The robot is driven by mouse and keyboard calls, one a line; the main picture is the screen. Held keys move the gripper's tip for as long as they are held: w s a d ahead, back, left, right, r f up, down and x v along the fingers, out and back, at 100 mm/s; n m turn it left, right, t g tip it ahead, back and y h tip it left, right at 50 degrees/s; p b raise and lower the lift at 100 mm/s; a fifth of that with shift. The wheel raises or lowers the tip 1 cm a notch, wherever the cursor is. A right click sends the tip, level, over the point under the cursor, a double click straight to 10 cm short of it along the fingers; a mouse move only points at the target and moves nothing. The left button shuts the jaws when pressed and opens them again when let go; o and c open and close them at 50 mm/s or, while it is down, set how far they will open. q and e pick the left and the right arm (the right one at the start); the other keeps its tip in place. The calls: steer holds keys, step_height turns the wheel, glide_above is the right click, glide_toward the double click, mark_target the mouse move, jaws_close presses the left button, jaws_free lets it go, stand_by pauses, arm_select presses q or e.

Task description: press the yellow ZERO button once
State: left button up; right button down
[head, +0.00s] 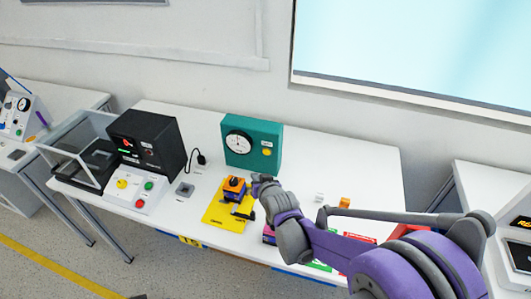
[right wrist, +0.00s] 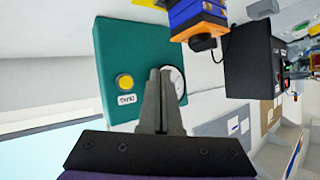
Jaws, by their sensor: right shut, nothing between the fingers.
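The yellow ZERO button (head: 267,152) is on the front of a teal box (head: 262,133), to the right of a white round dial (head: 238,144). In the right wrist view the round yellow button (right wrist: 125,81) shows clear beside a small white label (right wrist: 127,99) on the teal box (right wrist: 112,45). My right gripper (head: 262,180) is shut and empty, in front of the box and below the button in the head view. In the right wrist view its fingertips (right wrist: 160,72) partly cover the dial (right wrist: 178,83); the button is off to their left. My left gripper is not in view.
A yellow mat (head: 216,216) with an orange and blue device (head: 234,188) lies near the gripper. A black box (head: 146,145), a white panel with coloured buttons (head: 134,190) and a clear-sided case (head: 73,150) stand left. The table right of the teal box is mostly clear.

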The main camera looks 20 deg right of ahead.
steer(key=p, duration=0.1)
glide_toward(263, 153)
steer(key=w+a+f, duration=0.2)
steer(key=w+f, duration=0.1)
steer(key=shift+w+d, duration=0.3)
steer(key=shift+w, duration=0.3)
stand_by(1.6)
steer(key=shift+w+d, duration=0.25)
steer(key=shift+w, duration=0.1)
steer(key=shift+w+d, duration=0.25)
steer(key=shift+w, duration=0.1)
stand_by(0.6)
stand_by(0.3)
steer(key=shift+s+a, duration=0.5)
steer(key=shift+s, duration=0.25)
